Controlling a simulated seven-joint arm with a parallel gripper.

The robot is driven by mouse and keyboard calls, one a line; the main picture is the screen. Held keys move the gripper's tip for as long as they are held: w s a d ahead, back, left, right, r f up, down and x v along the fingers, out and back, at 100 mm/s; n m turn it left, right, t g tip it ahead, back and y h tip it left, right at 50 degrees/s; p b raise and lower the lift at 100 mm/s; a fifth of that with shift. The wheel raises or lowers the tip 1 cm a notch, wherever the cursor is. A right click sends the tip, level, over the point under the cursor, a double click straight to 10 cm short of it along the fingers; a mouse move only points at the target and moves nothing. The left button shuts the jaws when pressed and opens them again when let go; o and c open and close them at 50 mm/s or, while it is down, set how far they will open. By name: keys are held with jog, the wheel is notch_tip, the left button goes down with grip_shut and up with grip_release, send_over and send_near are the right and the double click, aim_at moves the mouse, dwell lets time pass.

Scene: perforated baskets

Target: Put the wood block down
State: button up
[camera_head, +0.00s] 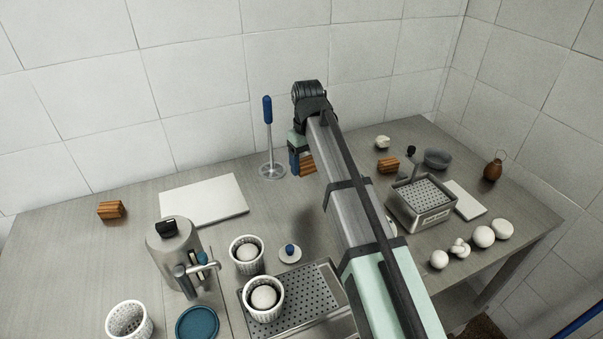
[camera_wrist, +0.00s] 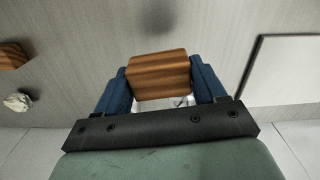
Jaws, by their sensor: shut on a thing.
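My gripper (camera_wrist: 160,88) is shut on a wood block (camera_wrist: 159,74), with a blue finger on either side of it in the wrist view. In the head view my gripper (camera_head: 301,163) is near the back of the table, and the held block (camera_head: 308,164) shows partly beside its blue finger. The block appears to be above the grey table (camera_head: 150,225); its exact height is hard to tell. Another wood block (camera_head: 111,210) lies on the table at the left. A third wood block (camera_head: 388,165) lies to the right of my arm.
A white board (camera_head: 204,200) lies left of my gripper. A blue-handled tool (camera_head: 267,130) stands close by at the back. White perforated baskets (camera_head: 247,268), a metal pot (camera_head: 172,245) and a perforated tray (camera_head: 300,315) are in front. A metal box (camera_head: 421,205) and several white balls are at the right.

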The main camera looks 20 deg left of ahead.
jog(key=shift+r, duration=0.5)
jog(key=shift+s+a, duration=0.15)
jog(key=shift+a, duration=0.05)
jog(key=s+a+n, duration=0.2)
jog(key=s+a, duration=0.5)
jog(key=a, duration=0.3)
jog(key=s+a+n, duration=0.2)
jog(key=s+a, duration=0.5)
jog(key=a, duration=0.3)
jog(key=m, duration=0.6)
send_near(202, 201)
jog(key=shift+f, duration=3.2)
jog(key=shift+f, duration=0.1)
jog(key=o, duration=1)
